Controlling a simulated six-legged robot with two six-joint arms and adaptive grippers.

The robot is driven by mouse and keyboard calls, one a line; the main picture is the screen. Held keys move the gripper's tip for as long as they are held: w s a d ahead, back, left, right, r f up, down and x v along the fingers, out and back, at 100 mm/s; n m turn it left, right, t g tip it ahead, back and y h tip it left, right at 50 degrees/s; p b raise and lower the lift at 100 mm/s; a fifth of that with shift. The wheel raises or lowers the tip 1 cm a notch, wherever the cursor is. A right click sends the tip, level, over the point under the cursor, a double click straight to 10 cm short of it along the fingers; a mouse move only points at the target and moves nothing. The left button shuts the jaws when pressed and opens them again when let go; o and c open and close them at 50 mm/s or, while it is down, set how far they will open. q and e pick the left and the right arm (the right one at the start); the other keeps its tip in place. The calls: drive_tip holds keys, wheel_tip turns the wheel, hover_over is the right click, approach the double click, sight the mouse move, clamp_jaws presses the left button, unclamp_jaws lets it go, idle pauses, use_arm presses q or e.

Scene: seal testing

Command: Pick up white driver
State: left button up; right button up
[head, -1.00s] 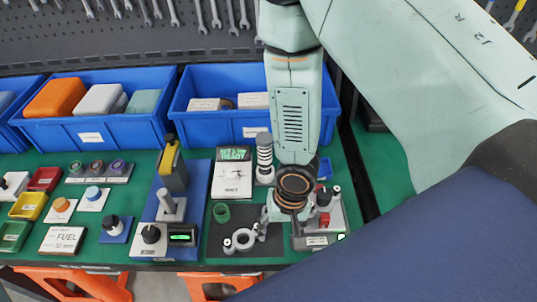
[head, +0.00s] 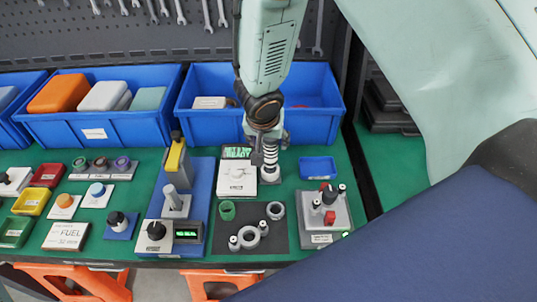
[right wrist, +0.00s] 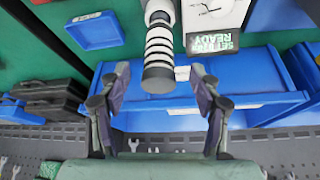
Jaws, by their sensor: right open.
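The white driver (head: 270,158) stands upright at the back of the green bench, a ribbed white shaft with dark bands, just right of a white tester with a green display. My right gripper (head: 267,138) is above it in the head view and hides its top. In the right wrist view the driver (right wrist: 160,45) ends in a dark tip between the two spread fingers of my right gripper (right wrist: 155,78). The fingers are open, with a gap on both sides of the driver. My left gripper is not in view.
The white tester (head: 237,178) stands close left of the driver. A small blue tray (head: 318,168) lies to the right, and a large blue bin (head: 215,125) stands behind. In front are a dark mat (head: 270,238) with rings and a grey fixture (head: 338,220) with red parts.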

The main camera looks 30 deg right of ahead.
sight(271, 146)
drive_tip(key=shift+w+d+f, duration=0.3)
drive_tip(key=shift+d+f, duration=0.3)
drive_tip(key=shift+f, duration=0.2)
drive_tip(key=shift+w+d+f, duration=0.15)
drive_tip(key=shift+d+f, duration=0.05)
drive_tip(key=shift+f, duration=0.1)
drive_tip(key=shift+w+f+p, duration=0.4)
drive_tip(key=shift+f+p, duration=0.15)
drive_tip(key=shift+p, duration=0.25)
drive_tip(key=shift+w+f, duration=0.35)
drive_tip(key=shift+f, duration=0.5)
drive_tip(key=shift+w+d+f, duration=0.1)
drive_tip(key=shift+f, duration=0.15)
drive_tip(key=shift+d+f, duration=0.2)
drive_tip(key=shift+d, duration=0.1)
drive_tip(key=shift+a+r, duration=0.15)
drive_tip(key=shift+a, duration=0.15)
drive_tip(key=c, duration=0.4)
drive_tip(key=shift+d, duration=0.25)
drive_tip(key=c, duration=0.6)
drive_tip(key=shift+a, duration=0.1)
drive_tip(key=c, duration=0.3)
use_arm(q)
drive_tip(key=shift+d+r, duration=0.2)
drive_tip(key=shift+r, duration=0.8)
use_arm(e)
drive_tip(key=shift+w, duration=0.1)
clamp_jaws()
